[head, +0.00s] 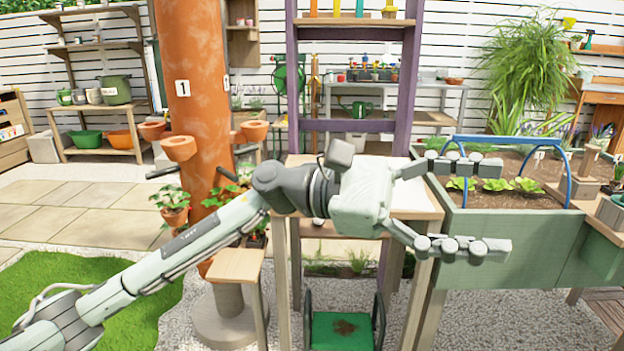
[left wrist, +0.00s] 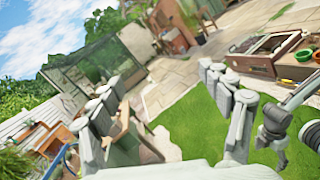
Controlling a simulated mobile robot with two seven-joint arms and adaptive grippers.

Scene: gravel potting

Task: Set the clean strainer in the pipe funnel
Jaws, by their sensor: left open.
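My left gripper (head: 478,207) is open and empty, stretched out to the right in the head view, in front of the raised planter. Its spread fingers also show in the left wrist view (left wrist: 160,95). A tall terracotta pipe (head: 196,95) with a number 1 label stands left of the gripper, behind my left arm. Terracotta cups (head: 178,148) stick out from its sides. I cannot make out the strainer or the pipe funnel in either view. An arm that looks like my right one, with its gripper (left wrist: 281,157), hangs at the right of the left wrist view; its finger state is unclear.
A wooden table (head: 415,203) with a purple frame (head: 292,80) stands behind the gripper. The raised planter (head: 515,225) with a blue hoop (head: 512,139) is at the right. A small wooden stand (head: 236,264) is in front. Lawn (head: 60,245) lies at the left.

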